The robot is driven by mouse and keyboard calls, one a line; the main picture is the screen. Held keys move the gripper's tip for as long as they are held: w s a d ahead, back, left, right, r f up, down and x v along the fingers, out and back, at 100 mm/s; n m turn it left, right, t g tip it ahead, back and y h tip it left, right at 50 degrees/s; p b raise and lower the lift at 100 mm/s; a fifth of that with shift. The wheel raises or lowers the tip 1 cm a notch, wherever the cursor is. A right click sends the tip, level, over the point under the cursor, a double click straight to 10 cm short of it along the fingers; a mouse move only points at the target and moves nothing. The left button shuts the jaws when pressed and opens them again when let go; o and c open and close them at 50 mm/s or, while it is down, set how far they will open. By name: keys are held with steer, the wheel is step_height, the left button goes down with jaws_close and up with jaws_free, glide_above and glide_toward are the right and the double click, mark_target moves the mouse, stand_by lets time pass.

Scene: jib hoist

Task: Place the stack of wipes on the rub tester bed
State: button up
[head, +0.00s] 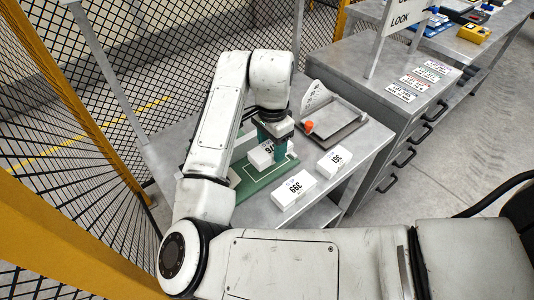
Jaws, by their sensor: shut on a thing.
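My gripper (275,142) is at the end of my bent arm, low over the table, and shut on a white block with a printed number (261,156), which looks like a stack of wipes. The block is at the far part of a green mat with white outlines (262,185); I cannot tell whether it touches the mat. The arm and gripper hide part of it. A shallow grey tray-like bed with a pale plate (337,117) and an orange knob (309,126) is right of my gripper; it may be the rub tester bed.
Two more numbered white blocks, one (293,190) at the mat's right edge and one (334,161) further right, stand on the grey table. A white card (314,94) stands behind the tray. A drawer cabinet (400,125) adjoins at right. Mesh fence (110,75) closes the left.

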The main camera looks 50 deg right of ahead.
mark_target(268, 142)
steer(key=w+f, duration=0.1)
steer(key=w+d+f, duration=0.1)
steer(key=shift+f, duration=1.95)
steer(key=shift+f, duration=0.1)
steer(key=o, duration=1.1)
steer(key=shift+c, duration=0.2)
step_height(268, 142, up, 12)
steer(key=shift+r, duration=0.1)
